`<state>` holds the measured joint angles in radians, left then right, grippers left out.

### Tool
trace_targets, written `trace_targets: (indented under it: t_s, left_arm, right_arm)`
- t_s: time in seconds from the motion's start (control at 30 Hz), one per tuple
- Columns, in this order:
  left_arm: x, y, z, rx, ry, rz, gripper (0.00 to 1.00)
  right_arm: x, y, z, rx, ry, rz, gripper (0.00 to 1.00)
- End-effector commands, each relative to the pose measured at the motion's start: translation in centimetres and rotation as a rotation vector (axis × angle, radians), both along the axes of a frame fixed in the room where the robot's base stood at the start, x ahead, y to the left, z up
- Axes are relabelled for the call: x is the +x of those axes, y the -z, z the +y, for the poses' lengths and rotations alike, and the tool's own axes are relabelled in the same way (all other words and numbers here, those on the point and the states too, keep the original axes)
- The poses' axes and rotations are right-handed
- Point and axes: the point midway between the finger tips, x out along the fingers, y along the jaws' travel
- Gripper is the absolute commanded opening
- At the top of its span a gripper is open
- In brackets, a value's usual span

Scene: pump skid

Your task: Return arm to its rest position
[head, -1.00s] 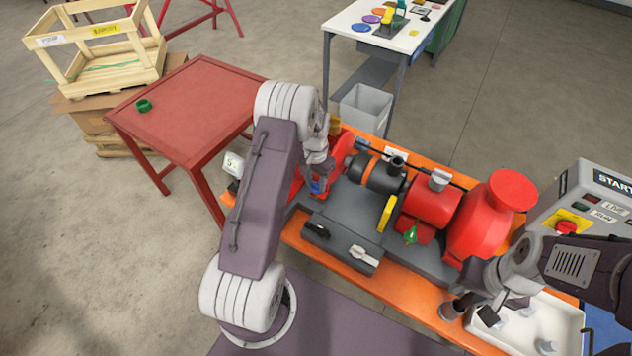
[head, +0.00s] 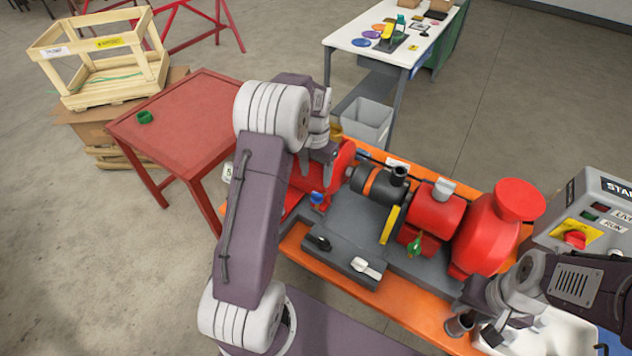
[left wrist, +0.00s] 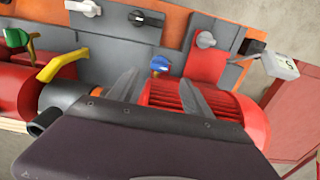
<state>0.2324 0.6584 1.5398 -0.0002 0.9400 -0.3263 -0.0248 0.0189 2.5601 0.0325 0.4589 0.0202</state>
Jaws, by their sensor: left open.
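My left arm comes in from the lower left of the head view. Its gripper (head: 317,165) is above the red ribbed motor (head: 338,168) at the left end of the pump skid. A small blue handle (head: 317,198) lies just below it in the picture, apart from the fingers. In the left wrist view the two fingers are spread and empty (left wrist: 159,92), with the blue handle (left wrist: 160,64) showing beyond the gap between them. My right gripper (head: 478,333) is low at the right, by a white tray; its jaw opening is unclear.
The orange skid (head: 415,298) carries a red pump (head: 490,235), a yellow lever (head: 390,225) and a green handle (head: 415,246). A red table (head: 180,120) stands at the left with a green ring (head: 145,117). A control box (head: 595,215) is at the right.

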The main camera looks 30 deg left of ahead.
Motion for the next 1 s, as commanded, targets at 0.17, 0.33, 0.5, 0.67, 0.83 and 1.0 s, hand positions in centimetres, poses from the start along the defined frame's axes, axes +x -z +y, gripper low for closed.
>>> trace_targets:
  t_s: [0.17, 0.33, 0.5, 0.67, 0.83, 1.0]
  left_arm:
    - [0.0, 0.0, 0.0, 0.0, 0.0, 0.0, 0.58]
    - [0.0, 0.0, 0.0, 0.0, 0.0, 0.0, 0.58]
    - [0.7, 0.4, -1.1, 0.006, 0.028, -0.03, 0.58]
    - [-2.4, 0.5, -5.7, 0.01, 0.12, -0.072, 0.58]
    - [-10.1, 3.9, -9.7, -0.004, 0.119, -0.085, 0.58]
    - [-17.4, 7.4, -10.8, -0.017, 0.018, -0.076, 0.58]
  right_arm:
    - [0.0, 0.0, 0.0, 0.0, 0.0, 0.0, 0.36]
    - [0.0, 0.0, 0.0, 0.0, 0.0, 0.0, 0.36]
    - [0.0, 1.6, 0.0, 0.0, 0.0, 0.0, 0.36]
    - [0.0, 6.0, 0.0, 0.0, 0.0, 0.0, 0.36]
    - [0.0, 9.1, 0.0, 0.0, 0.0, 0.0, 0.36]
    - [0.0, 9.8, 0.0, 0.0, 0.0, 0.0, 0.36]
